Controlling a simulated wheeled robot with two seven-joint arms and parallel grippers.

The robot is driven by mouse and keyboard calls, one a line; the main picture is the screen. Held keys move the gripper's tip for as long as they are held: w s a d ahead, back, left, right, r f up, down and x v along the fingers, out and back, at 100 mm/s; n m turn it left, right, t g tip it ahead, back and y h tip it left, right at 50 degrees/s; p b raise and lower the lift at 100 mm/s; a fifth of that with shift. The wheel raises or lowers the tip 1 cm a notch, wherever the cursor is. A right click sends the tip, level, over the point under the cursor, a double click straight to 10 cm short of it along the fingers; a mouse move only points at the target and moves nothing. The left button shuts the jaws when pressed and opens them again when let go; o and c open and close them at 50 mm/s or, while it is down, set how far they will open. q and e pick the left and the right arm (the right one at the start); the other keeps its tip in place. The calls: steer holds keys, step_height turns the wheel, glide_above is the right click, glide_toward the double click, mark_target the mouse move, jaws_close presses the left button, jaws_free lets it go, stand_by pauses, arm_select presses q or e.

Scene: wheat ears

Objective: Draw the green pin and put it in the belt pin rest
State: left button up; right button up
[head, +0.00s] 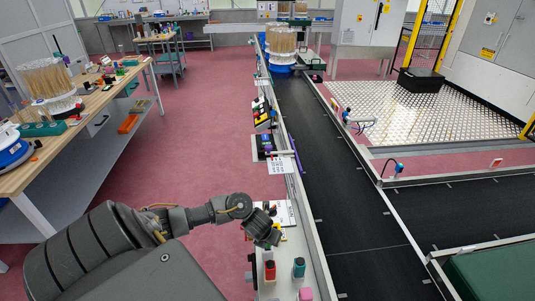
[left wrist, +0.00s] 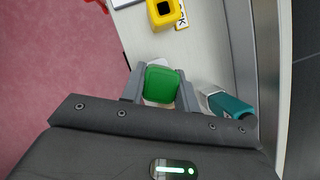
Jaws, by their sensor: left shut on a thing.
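The green pin's square green head (left wrist: 161,84) is between the two fingers of my left gripper (left wrist: 160,90) in the left wrist view, and the fingers are shut on it. A pale part shows just below the head; the rest of the pin is hidden. In the head view my left gripper (head: 264,232) is over the narrow pale ledge beside the belt, and the green pin cannot be made out there. I cannot tell which thing is the belt pin rest. My right gripper is not in view.
A teal-topped thing (head: 298,267), a red-topped thing (head: 270,270) and a pink one (head: 305,294) stand near my left gripper. The teal one (left wrist: 232,106) is close to the right finger in the wrist view. A yellow block (left wrist: 163,12) lies ahead. The black belt (head: 345,200) is clear here.

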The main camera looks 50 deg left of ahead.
arm_select(q)
steer(key=shift+f+b, duration=1.15)
steer(key=shift+f, duration=0.2)
steer(key=o, duration=1.2)
steer(key=p+v, duration=0.5)
steer(key=v, duration=0.6)
steer(key=shift+d+f, duration=0.1)
